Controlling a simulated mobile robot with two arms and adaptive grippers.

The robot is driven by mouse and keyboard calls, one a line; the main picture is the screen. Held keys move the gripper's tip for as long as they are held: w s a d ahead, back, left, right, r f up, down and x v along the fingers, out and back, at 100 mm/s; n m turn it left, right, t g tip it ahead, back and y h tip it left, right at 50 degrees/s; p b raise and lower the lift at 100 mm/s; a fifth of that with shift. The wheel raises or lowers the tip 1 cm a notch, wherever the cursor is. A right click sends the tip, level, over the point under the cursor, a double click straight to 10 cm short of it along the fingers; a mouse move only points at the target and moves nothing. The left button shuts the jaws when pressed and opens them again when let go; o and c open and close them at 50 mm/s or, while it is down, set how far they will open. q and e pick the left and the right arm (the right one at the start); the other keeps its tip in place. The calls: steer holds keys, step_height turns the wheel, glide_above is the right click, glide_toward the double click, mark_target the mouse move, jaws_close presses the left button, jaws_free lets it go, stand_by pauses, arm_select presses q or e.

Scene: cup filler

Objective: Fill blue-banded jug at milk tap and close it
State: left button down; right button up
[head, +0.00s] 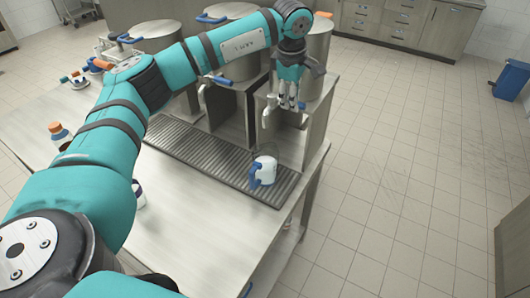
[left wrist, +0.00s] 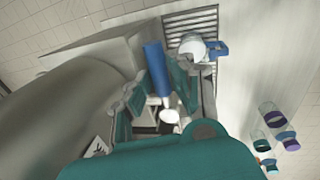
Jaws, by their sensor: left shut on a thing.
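The jug (head: 266,165) stands upright on the drip grate below the right-hand tap (head: 268,112). It looks white with a blue handle, which also shows in the left wrist view on the jug (left wrist: 193,47). I cannot see a stream of milk or judge the fill level. My left gripper (head: 290,100) is at the right-hand tap, in front of its steel tank. In the left wrist view, the left gripper (left wrist: 155,95) has its fingers on either side of the blue tap lever (left wrist: 156,65) and is shut on it. My right gripper is out of view.
The drip grate (head: 200,150) runs along the steel counter (head: 190,235). Other tanks stand to the left, one with a blue-levered tap (head: 218,79). Banded vessels, including an orange-topped one (head: 58,134), stand on the counter's left.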

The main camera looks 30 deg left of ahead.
arm_select(q)
steer(key=c, duration=1.5)
jaws_free()
steer(key=shift+w+a+r, duration=0.1)
steer(key=shift+w+r, duration=0.15)
steer(key=shift+r, duration=0.15)
steer(key=o, duration=0.4)
steer(key=shift+w+f, duration=0.15)
steer(key=shift+f, duration=0.15)
steer(key=r, duration=0.4)
steer(key=s+r, duration=0.1)
steer(key=r, duration=0.3)
steer(key=s+r, duration=0.1)
steer(key=r, duration=0.2)
steer(key=shift+s+d+r, duration=0.2)
steer(key=shift+s+r, duration=0.05)
steer(key=shift+r, duration=0.15)
